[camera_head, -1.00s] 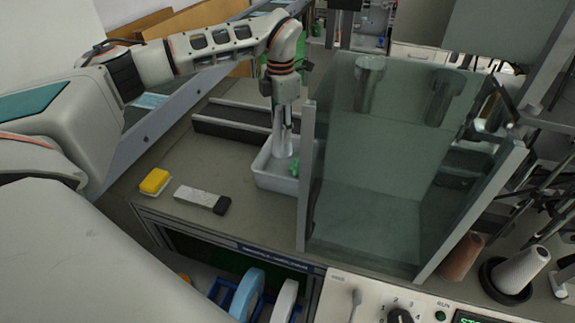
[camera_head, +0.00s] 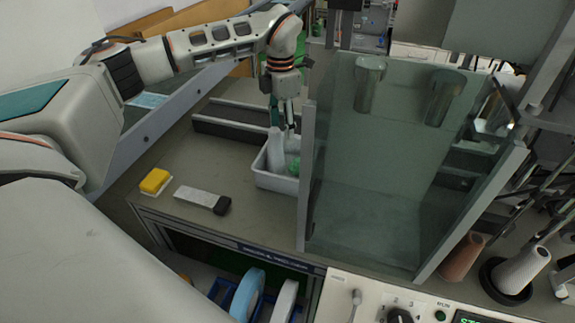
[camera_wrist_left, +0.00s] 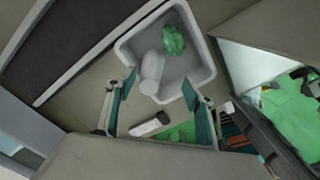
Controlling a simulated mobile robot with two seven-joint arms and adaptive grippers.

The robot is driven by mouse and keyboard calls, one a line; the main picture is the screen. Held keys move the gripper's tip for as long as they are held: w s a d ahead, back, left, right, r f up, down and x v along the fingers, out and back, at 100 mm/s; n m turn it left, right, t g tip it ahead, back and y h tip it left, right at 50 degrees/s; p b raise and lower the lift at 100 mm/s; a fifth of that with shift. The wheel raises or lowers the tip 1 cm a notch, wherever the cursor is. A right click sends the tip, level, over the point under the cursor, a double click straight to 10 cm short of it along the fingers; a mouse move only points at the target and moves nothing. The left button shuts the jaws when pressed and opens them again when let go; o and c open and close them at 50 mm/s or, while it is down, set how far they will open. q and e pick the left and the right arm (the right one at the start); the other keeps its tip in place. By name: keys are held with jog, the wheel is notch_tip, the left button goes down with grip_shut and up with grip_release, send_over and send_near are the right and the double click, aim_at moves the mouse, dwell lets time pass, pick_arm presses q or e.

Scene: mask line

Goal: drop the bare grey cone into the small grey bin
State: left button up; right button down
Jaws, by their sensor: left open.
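The bare grey cone (camera_head: 276,150) stands tilted inside the small grey bin (camera_head: 274,182), its narrow end above the rim. In the left wrist view the cone (camera_wrist_left: 151,74) lies within the bin walls (camera_wrist_left: 208,72), beside a crumpled green thing (camera_wrist_left: 174,40). My left gripper (camera_head: 287,117) is above the bin, near the cone's upper end. In the left wrist view its fingers (camera_wrist_left: 158,86) are spread wide, with nothing held between them. My right gripper does not show.
A clear panel in a grey frame (camera_head: 308,190) stands close to the bin's right side. A dark grooved track (camera_head: 230,127) lies behind left. A pale cone (camera_head: 522,268) and a brown cone (camera_head: 461,257) stand right.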

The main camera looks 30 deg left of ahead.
pick_arm(q)
notch_tip(320, 180, up, 11)
dwell(0.3)
jog(key=shift+f, duration=0.15)
jog(key=shift+s, duration=0.1)
